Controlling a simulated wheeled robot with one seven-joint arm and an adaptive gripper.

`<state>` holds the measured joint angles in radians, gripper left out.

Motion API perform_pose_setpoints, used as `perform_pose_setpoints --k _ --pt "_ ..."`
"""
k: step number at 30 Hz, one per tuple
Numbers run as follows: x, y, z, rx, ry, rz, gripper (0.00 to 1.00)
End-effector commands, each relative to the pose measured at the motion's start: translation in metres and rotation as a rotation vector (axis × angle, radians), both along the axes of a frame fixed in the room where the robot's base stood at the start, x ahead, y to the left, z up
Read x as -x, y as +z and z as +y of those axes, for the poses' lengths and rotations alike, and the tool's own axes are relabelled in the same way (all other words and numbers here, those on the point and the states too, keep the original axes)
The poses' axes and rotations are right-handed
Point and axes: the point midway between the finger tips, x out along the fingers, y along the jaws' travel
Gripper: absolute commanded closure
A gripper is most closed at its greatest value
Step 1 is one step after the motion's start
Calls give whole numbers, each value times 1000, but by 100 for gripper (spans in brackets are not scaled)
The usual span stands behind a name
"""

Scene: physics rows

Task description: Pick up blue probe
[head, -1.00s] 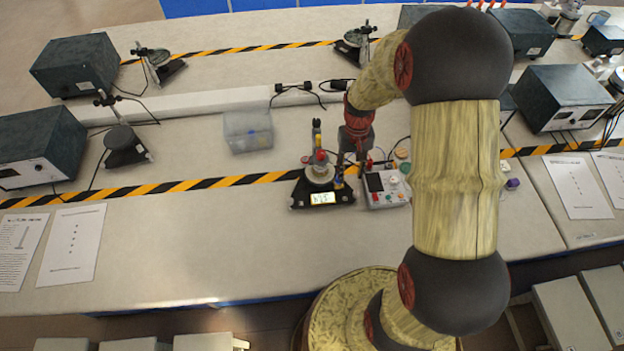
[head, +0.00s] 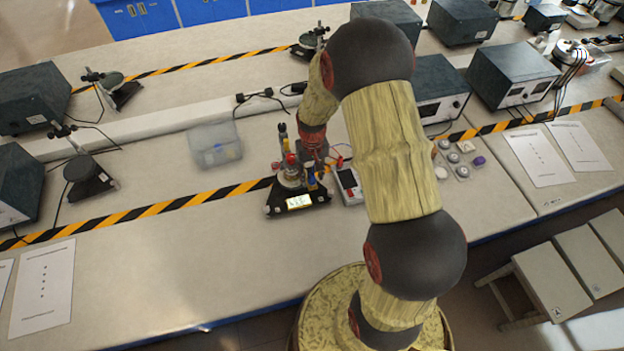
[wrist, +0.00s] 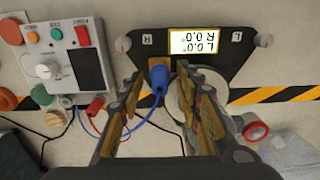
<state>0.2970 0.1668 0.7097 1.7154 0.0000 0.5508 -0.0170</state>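The blue probe (wrist: 158,80) stands on the black base of a small instrument (wrist: 205,52) with a lit display, a blue cable trailing from it. In the head view the blue probe (head: 311,182) is small, at the right side of the instrument (head: 299,202). My gripper (wrist: 160,76) is open in the wrist view, one finger on each side of the probe with gaps visible. Whether the fingertips are level with the probe or above it is unclear. In the head view my gripper (head: 308,165) is partly hidden among the instrument's parts.
A grey control box (wrist: 63,55) with knobs and red and blue leads stands close beside the instrument. A red-rimmed round piece (wrist: 255,131) lies on the other side. A clear plastic bin (head: 215,146) sits behind left.

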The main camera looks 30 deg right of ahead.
Motion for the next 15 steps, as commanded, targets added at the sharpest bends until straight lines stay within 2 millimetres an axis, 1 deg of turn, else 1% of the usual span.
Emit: perform_pose_setpoints --k 5,15 --pt "0 1 0 0 0 -1 67" --pt "0 1 0 0 0 -1 86"
